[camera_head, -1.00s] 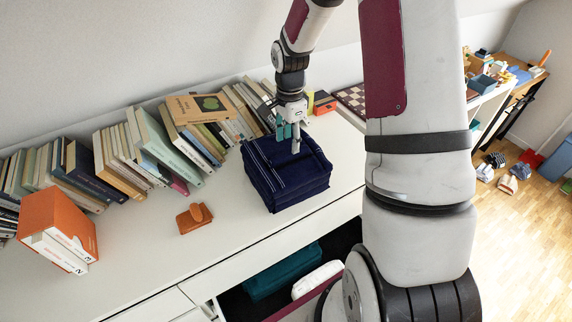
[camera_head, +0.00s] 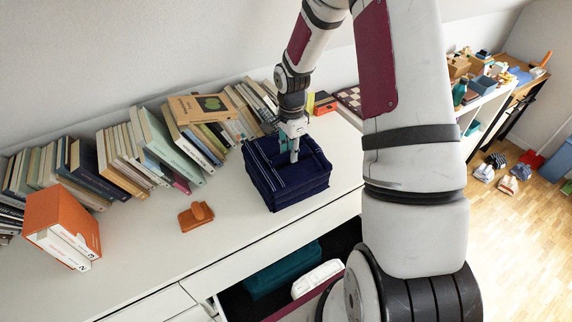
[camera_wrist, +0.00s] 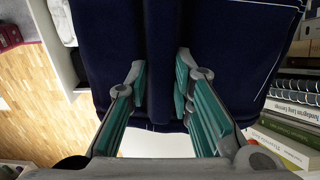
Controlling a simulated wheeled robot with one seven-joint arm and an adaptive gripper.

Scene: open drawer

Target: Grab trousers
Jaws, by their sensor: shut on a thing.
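The trousers (camera_head: 290,187) are a folded, dark navy stack with lighter stitched lines, lying on the white dresser top. They also fill the upper part of the wrist view (camera_wrist: 230,40). My gripper (camera_head: 293,150) points down onto the top of the stack. In the wrist view, its two teal-padded fingers (camera_wrist: 160,88) are pressed into the navy cloth, with a raised fold of it between them. The gripper is shut on this fold. The fingertips are partly sunk in the cloth.
A row of books (camera_head: 150,148) stands along the wall behind the stack. An orange box of books (camera_head: 62,222) and a small orange object (camera_head: 196,216) are to the left. Below the stack, an open drawer holds a teal item (camera_head: 285,268) and a white item (camera_head: 318,278). The dresser's front left is clear.

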